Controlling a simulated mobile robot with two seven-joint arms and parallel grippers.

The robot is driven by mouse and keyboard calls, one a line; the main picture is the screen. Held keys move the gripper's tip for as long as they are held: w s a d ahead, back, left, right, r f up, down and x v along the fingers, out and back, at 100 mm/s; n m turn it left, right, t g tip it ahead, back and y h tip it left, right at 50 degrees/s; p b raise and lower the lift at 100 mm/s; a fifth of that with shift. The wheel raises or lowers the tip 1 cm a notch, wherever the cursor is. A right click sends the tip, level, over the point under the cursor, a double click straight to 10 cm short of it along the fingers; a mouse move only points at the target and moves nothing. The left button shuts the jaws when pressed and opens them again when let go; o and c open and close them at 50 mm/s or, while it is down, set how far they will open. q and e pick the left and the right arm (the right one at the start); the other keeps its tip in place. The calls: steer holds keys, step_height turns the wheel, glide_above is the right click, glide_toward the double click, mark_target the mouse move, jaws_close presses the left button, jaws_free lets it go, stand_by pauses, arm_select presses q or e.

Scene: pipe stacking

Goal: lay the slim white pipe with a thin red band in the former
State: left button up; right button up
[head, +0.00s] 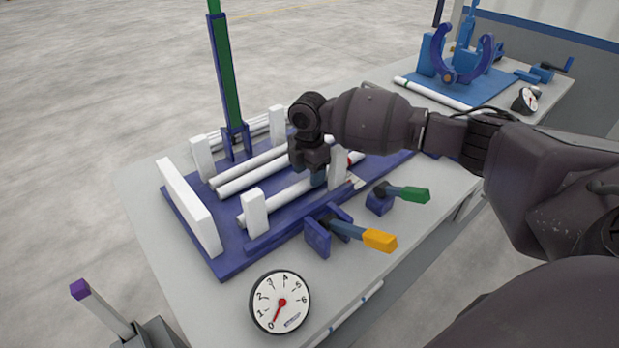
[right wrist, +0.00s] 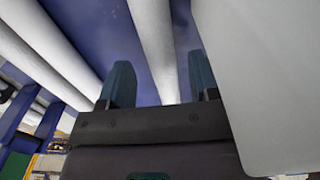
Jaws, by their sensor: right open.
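A slim white pipe (head: 288,196) with a thin red band near its far right end lies lengthwise in the former (head: 228,266), a blue base with white posts. It lies just behind the front white posts. My right gripper (head: 318,178) points down over this pipe and hides part of it. In the right wrist view my right gripper (right wrist: 160,85) is open, with one blue-grey finger on each side of a white pipe (right wrist: 154,40). No band shows there, and I cannot tell if the fingers touch it. My left gripper is not in view.
More white pipes (head: 250,168) lie behind in the former. A green upright (head: 225,85) stands at its back. Orange-handled (head: 378,239) and green-handled (head: 412,194) clamps and a dial gauge (head: 281,301) are along the front. A blue mat (head: 480,90) with a cradle is at the far right.

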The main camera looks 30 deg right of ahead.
mark_target(309, 179)
arm_select(q)
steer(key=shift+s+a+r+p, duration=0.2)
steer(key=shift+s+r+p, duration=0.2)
steer(key=shift+p, duration=0.35)
arm_select(e)
step_height(309, 179, up, 10)
steer(key=shift+f, duration=0.2)
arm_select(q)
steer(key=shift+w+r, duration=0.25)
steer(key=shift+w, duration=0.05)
